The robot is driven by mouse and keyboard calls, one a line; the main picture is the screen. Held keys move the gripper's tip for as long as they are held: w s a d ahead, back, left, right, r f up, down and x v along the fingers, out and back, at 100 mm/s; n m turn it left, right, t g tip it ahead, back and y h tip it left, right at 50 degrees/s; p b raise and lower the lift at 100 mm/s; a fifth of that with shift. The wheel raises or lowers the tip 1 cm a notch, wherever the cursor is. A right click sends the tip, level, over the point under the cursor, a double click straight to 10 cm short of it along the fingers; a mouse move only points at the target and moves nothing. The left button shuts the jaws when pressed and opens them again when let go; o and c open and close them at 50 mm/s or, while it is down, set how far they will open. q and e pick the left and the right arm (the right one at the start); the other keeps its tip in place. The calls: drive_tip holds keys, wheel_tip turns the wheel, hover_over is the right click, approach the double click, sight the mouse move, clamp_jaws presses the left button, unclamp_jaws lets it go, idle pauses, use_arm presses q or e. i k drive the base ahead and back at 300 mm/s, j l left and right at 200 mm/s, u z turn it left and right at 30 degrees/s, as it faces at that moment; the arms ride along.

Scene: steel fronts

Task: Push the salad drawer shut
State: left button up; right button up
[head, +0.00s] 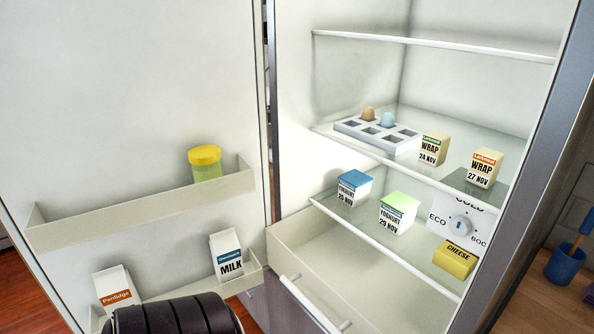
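The salad drawer (288,249) is at the bottom of the open fridge. It stands pulled out, with its front beyond the edge of the lowest glass shelf. A pale bar handle (311,304) runs along its front. The visible part of its inside is empty; its near right part is cut off by the picture's lower edge. Neither of my grippers shows. A black ribbed part, which looks like a link of my own arm, is at the bottom left, in front of the fridge door.
The fridge door (120,100) stands open at left; its bins hold a yellow-lidded jar (205,163), a milk carton (227,254) and another carton (117,288). The lower door bin (246,276) is close to the drawer's left side. Shelves above hold an egg tray (350,128), wraps, yoghurts and cheese (455,259).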

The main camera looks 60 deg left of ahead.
sight(350, 286)
drive_tip(key=u, duration=1.65)
drive_tip(key=l+z, duration=0.2)
drive_tip(key=l, duration=0.2)
drive_tip(key=i, duration=0.05)
